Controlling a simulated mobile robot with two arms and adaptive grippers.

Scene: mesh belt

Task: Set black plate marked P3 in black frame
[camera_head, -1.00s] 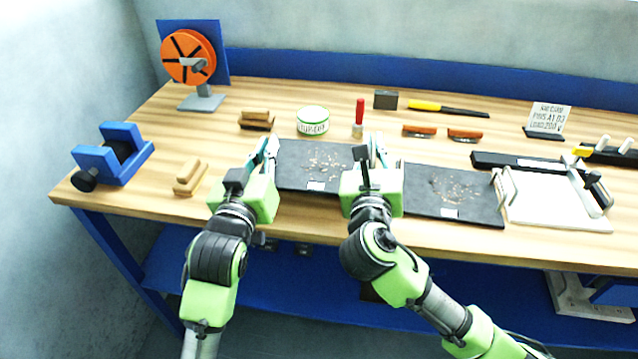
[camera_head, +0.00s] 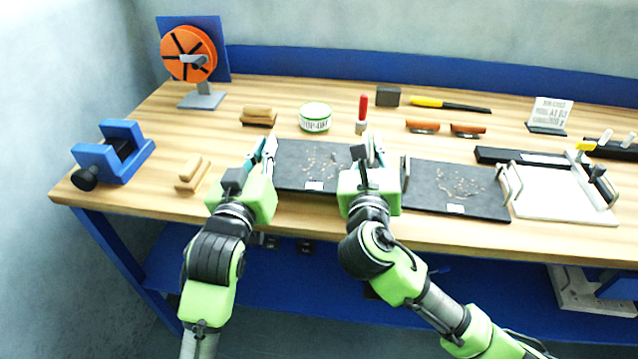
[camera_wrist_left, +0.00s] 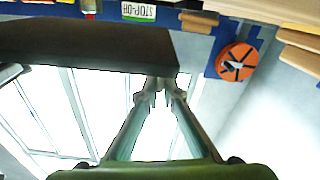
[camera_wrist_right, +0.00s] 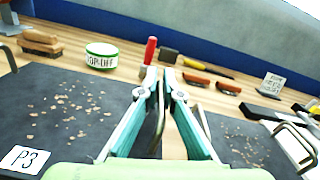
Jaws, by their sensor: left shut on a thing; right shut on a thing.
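The black plate marked P3 (camera_head: 300,160) lies flat between my two grippers at the bench's front in the head view. My left gripper (camera_head: 268,150) is shut at the plate's left end; the left wrist view shows the dark plate (camera_wrist_left: 90,42) edge-on beside the fingers. My right gripper (camera_head: 370,150) is shut on a thin metal handle (camera_wrist_right: 159,120) at the plate's right end. Whether the plate touches the bench is unclear. I cannot make out which thing is the black frame.
A second speckled black plate (camera_head: 460,185) lies just right of my right gripper. Further right are a white board (camera_head: 555,190) with handles and a black bar (camera_head: 515,156). A tin (camera_head: 314,118) and red-handled tool (camera_head: 363,108) stand behind; a blue stand (camera_head: 120,165) is left.

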